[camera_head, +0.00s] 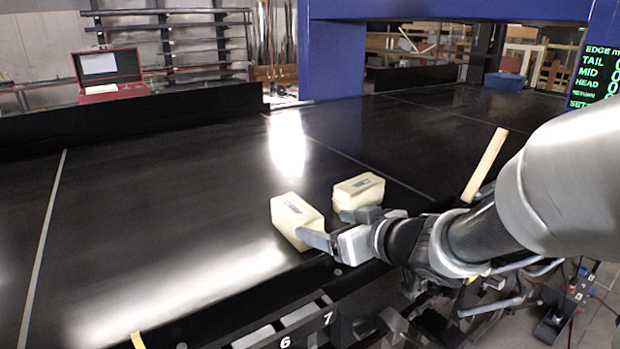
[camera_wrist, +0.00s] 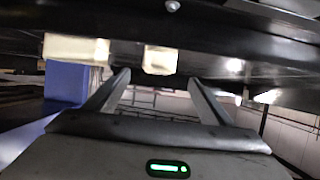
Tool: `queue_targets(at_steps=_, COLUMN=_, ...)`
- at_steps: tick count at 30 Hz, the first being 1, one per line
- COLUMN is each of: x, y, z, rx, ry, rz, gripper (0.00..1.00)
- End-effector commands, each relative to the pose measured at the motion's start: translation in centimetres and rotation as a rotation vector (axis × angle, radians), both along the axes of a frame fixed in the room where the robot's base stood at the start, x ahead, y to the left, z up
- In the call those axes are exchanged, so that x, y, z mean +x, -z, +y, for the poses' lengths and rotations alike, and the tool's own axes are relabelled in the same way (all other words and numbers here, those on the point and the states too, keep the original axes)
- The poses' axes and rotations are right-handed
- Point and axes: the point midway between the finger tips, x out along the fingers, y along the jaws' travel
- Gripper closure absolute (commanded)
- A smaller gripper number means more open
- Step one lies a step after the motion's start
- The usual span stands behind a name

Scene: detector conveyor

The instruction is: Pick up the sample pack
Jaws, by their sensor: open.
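Two cream block-shaped packs with grey labels on top rest on the black conveyor belt: a left pack (camera_head: 297,214) and a right pack (camera_head: 359,189). I cannot tell which is the sample pack. My gripper (camera_head: 325,227) is open near the belt's front edge. One finger overlaps the lower right side of the left pack, and the other lies just in front of the right pack. In the wrist view, a cream pack (camera_wrist: 160,61) shows between and beyond the open fingertips (camera_wrist: 158,76), with nothing held. Contact cannot be told.
A blue portal (camera_head: 333,58) spans the belt behind. A red case (camera_head: 107,75) and a blue bin (camera_head: 505,82) stand further back. A pale wooden strip (camera_head: 485,165) rises beside my arm. The belt's left part (camera_head: 130,210) is clear.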

Motion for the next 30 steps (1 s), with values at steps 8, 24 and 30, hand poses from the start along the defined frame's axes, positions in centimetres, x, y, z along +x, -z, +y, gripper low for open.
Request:
queue_targets(at_steps=8, x=4.7, y=2.6, z=3.2, rx=-0.001, ry=-0.002, rz=0.001, gripper=0.25)
queue_targets(at_steps=24, x=9.4, y=5.1, z=6.1, rx=-0.002, ry=0.0, rz=0.001, gripper=0.25)
queue_targets(at_steps=30, x=10.8, y=5.6, z=7.0, rx=-0.002, ry=0.002, rz=-0.001, gripper=0.25)
